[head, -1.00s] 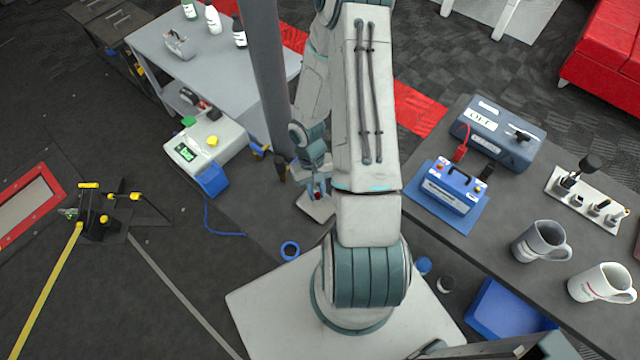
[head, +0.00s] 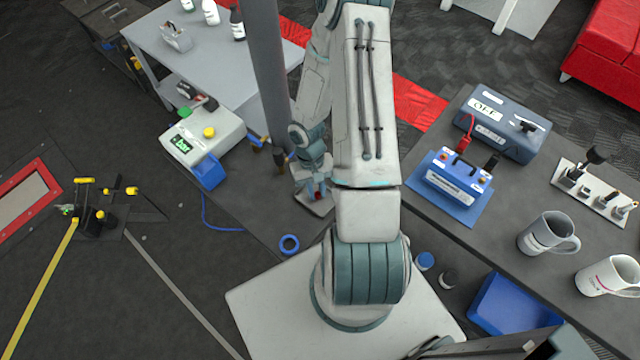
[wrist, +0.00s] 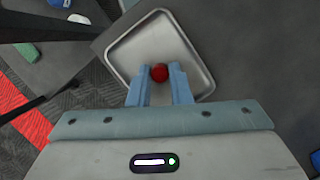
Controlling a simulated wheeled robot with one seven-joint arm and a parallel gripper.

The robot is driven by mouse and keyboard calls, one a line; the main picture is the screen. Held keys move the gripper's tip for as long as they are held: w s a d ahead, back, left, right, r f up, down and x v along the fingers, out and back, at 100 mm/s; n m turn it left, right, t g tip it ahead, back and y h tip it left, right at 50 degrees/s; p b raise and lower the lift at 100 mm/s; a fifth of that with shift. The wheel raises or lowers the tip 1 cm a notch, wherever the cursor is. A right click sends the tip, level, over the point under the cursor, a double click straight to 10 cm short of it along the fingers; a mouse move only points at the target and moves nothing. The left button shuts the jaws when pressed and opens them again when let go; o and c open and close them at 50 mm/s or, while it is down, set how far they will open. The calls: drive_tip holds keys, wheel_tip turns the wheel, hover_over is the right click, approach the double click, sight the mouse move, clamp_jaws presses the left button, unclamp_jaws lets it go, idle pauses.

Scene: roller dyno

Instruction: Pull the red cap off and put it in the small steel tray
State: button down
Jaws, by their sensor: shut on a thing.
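The red cap (wrist: 159,73) is between the fingertips of my gripper (wrist: 160,75) in the wrist view. My gripper is shut on it. The small steel tray (wrist: 128,68) lies behind and below the cap in the wrist view, so the cap appears over the tray's inside. I cannot tell whether the cap touches the tray floor. In the head view my gripper (head: 317,190) is over the tray (head: 312,206), with a bit of red showing at its fingertips; my arm hides part of this area.
A grey post (head: 262,80) rises close behind my gripper. The right bench holds a battery (head: 450,178) and mugs.

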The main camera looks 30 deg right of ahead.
drive_tip(key=c, duration=1.3)
unclamp_jaws()
drive_tip(key=shift+o, duration=0.2)
drive_tip(key=v, duration=1.4)
drive_tip(key=s+a+r+n+t, duration=0.1)
drive_tip(key=s+a+r+t, duration=0.2)
drive_tip(key=r, duration=0.9)
drive_tip(key=s+a+r+n+t, duration=0.1)
drive_tip(key=s+a+r+t, duration=0.2)
drive_tip(key=s+a+r, duration=0.5)
drive_tip(key=shift+s+r+t+h, duration=0.25)
drive_tip(key=shift+r+t+h, duration=0.15)
drive_tip(key=shift+r, duration=1.7)
